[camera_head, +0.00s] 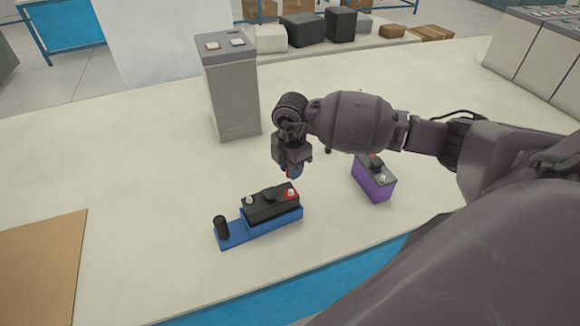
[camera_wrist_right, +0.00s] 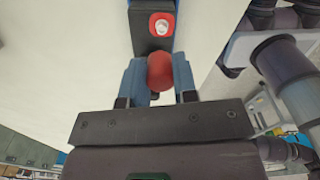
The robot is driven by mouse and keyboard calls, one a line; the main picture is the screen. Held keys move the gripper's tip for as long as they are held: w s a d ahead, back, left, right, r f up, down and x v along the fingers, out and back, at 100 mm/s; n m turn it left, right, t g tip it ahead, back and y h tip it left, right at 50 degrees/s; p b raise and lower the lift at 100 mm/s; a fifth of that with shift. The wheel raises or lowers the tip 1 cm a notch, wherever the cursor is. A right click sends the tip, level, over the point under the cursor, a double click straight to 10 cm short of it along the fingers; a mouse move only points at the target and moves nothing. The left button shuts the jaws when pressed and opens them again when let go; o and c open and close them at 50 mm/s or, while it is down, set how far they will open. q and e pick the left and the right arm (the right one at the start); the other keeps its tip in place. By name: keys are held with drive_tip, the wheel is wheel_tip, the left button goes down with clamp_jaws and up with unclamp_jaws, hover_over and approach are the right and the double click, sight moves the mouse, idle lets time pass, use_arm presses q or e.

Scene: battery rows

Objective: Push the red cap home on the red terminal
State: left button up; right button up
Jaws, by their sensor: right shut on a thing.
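A black battery (camera_head: 272,206) sits on a blue tray (camera_head: 232,241). Its red terminal (camera_head: 291,194), a pale post on a red base, is at its right end. The terminal also shows in the right wrist view (camera_wrist_right: 161,25), bare, just beyond the fingers. My right gripper (camera_head: 292,172) points down above that end of the battery. In the wrist view its blue fingers (camera_wrist_right: 160,62) are shut on the rounded red cap (camera_wrist_right: 160,73). The cap is apart from the terminal. In the head view the cap is mostly hidden by the gripper. My left gripper is not in view.
A black cylinder (camera_head: 221,228) stands at the tray's left end. A tall grey unit (camera_head: 233,95) stands behind. A brown board (camera_head: 38,265) lies front left. The white table (camera_head: 130,190) is clear between.

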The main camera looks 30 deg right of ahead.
sight(292, 190)
drive_tip(key=shift+s+f+b, duration=0.2)
drive_tip(key=shift+f+b, duration=0.2)
drive_tip(key=shift+f, duration=0.1)
wheel_tip(292, 190, down, 2)
drive_tip(key=shift+b, duration=0.7)
drive_tip(key=shift+f+b, duration=0.55)
drive_tip(key=shift+f, duration=0.2)
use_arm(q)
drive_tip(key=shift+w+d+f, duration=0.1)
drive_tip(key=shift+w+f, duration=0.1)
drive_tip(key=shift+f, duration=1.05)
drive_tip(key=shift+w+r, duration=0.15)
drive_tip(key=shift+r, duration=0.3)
use_arm(e)
drive_tip(key=shift+r, duration=0.1)
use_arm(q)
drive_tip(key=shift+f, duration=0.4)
use_arm(e)
drive_tip(key=shift+f, duration=0.65)
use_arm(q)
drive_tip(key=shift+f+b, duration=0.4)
use_arm(e)
drive_tip(key=shift+f, duration=0.85)
drive_tip(key=o, duration=1.4)
drive_tip(key=shift+o, duration=0.2)
